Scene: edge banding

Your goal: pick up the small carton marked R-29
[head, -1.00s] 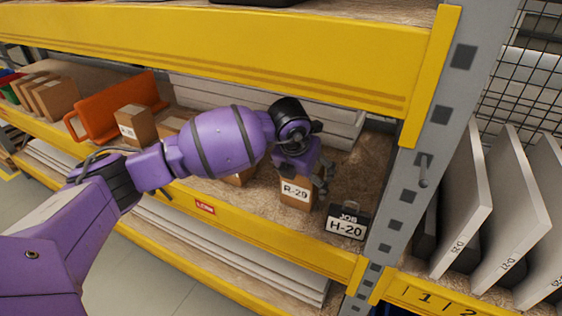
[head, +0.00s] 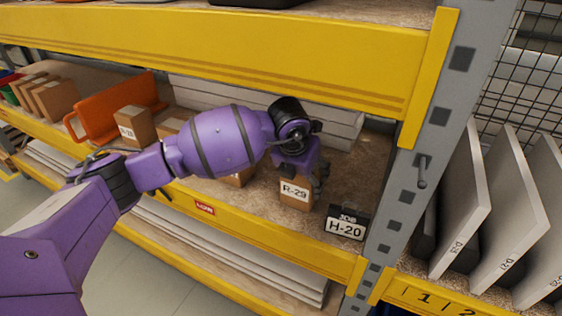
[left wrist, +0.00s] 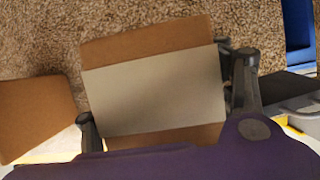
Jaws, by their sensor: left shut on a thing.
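The small carton marked R-29 (head: 295,191) stands on the chipboard shelf, its white label facing the front edge. My left gripper (head: 304,173) is over it from above and is shut on it; the purple hand hides the carton's top in the head view. In the left wrist view the carton (left wrist: 155,90) shows as a brown box with a pale band, between the two dark fingers of the left gripper (left wrist: 168,105). The carton appears to rest on the shelf still. My right gripper is not in view.
A black H-20 job sign (head: 345,224) stands close to the right of the carton. A grey upright (head: 410,190) is beyond it. A yellow beam (head: 220,55) runs above my arm. Other cartons (head: 135,124) and an orange holder (head: 118,108) stand to the left.

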